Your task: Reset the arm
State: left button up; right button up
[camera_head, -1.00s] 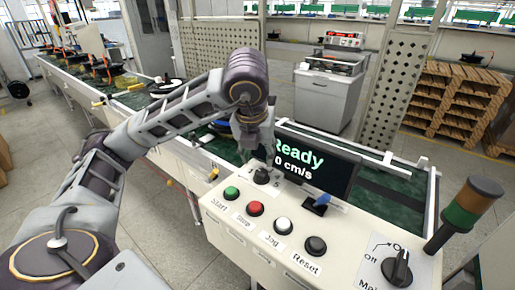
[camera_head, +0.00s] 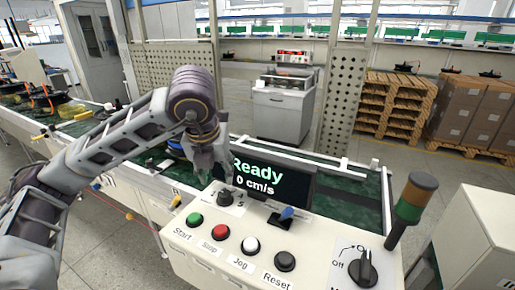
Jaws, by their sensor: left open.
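My left arm reaches in from the left. Its gripper (camera_head: 207,168) hangs pointing down just behind and above the control panel (camera_head: 310,262), beside the left edge of the display. It is open and I see nothing in it. The display (camera_head: 270,183) reads "Ready" and "0 cm/s". The panel has a green Start button (camera_head: 195,219), a red Stop button (camera_head: 220,232), a white Jog button (camera_head: 250,245) and a black Reset button (camera_head: 285,261). My right gripper is not in view.
A green conveyor (camera_head: 345,196) runs behind the panel. A signal tower (camera_head: 411,205) stands at the panel's right. A grey cabinet (camera_head: 285,108), wooden pallets (camera_head: 395,105) and stacked cartons (camera_head: 470,112) stand further back. Open floor lies between them.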

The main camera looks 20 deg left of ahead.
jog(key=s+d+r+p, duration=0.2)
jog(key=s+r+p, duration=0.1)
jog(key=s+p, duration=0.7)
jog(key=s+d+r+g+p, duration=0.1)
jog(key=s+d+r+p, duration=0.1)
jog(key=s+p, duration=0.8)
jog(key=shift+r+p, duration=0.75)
jog(key=shift+p, duration=0.2)
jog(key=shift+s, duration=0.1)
